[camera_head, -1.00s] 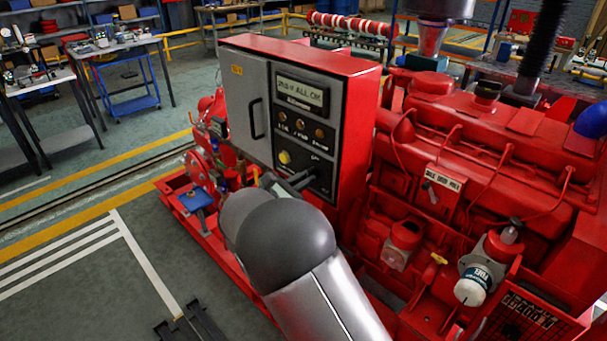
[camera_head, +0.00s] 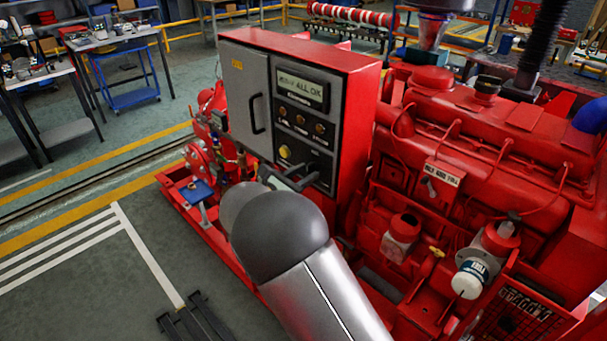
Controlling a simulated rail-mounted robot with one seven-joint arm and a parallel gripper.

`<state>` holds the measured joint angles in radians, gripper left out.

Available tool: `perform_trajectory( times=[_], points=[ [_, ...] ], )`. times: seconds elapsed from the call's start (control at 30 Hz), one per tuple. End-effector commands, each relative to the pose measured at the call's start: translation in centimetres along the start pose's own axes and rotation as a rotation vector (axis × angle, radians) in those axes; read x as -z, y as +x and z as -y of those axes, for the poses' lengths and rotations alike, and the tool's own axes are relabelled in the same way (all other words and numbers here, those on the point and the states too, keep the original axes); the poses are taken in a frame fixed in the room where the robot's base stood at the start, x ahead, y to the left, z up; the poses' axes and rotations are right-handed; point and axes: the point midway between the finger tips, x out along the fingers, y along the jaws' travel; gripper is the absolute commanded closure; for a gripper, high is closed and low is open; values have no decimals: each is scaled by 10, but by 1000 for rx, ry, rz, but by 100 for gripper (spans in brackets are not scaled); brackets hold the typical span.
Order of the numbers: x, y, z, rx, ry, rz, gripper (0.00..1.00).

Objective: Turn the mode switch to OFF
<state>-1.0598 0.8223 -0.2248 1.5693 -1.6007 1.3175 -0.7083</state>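The red control cabinet (camera_head: 354,122) stands at the centre, with a dark panel on its front. The panel has a display (camera_head: 300,90) whose text seems to end in "ALL OK", a row of small round indicators (camera_head: 301,122) and a yellow round button (camera_head: 285,152). The mode switch cannot be made out clearly; the panel's lower part is dark and partly behind my gripper. My gripper (camera_head: 304,182) is at the panel's lower edge, its fingers pointing toward the panel. Whether it touches anything, and whether its fingers are apart, cannot be told.
The grey cabinet door (camera_head: 245,95) with a black handle is left of the panel. The red engine (camera_head: 480,140) with pipes and a white filter (camera_head: 470,279) fills the right side. Red pump parts (camera_head: 205,165) stand at the left. Open floor (camera_head: 80,290) lies at the lower left.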

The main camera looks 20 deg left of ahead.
Motion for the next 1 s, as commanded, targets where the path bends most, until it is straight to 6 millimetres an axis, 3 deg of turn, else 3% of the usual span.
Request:
perform_trajectory(
  times=[0.37, 0.57, 1.0],
  points=[
    [1, -7, 0, -1, 1, 1, 67],
    [3, -44, -1, -4, 2, 0, 67],
    [2, -147, 0, -3, 2, -1, 67]
  ],
)
